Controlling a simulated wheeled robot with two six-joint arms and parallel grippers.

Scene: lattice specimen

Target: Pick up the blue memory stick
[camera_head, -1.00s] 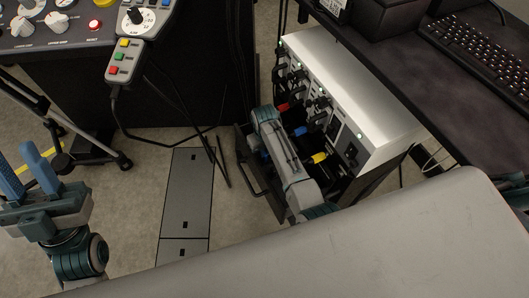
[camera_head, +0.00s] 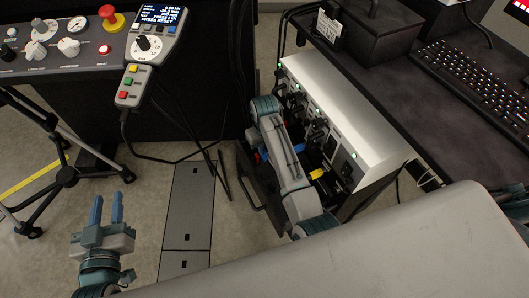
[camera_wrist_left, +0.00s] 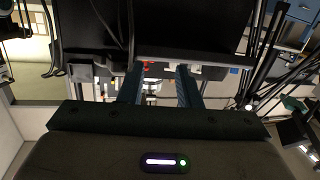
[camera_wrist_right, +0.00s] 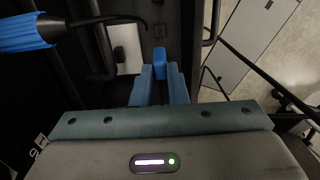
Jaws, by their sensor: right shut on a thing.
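The blue memory stick (camera_wrist_right: 160,66) is a small bright blue block between the fingertips of my right gripper (camera_wrist_right: 161,84) in the right wrist view. That gripper is shut on it. Whether the stick still touches the dark panel behind it I cannot tell. In the head view my right forearm reaches down in front of the white-topped equipment box, and its fingertips are hidden. My left gripper (camera_head: 106,212) is open and empty at the lower left, fingers pointing up; its fingers also show apart in the left wrist view (camera_wrist_left: 160,88).
The white-topped box (camera_head: 350,115) has black cables and a yellow plug (camera_head: 317,174) on its front. A thick blue connector (camera_wrist_right: 26,33) is beside my right gripper. A control console (camera_head: 60,45), pendant (camera_head: 138,75) and tripod (camera_head: 60,175) stand left. Grey floor plates (camera_head: 188,215) lie between.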

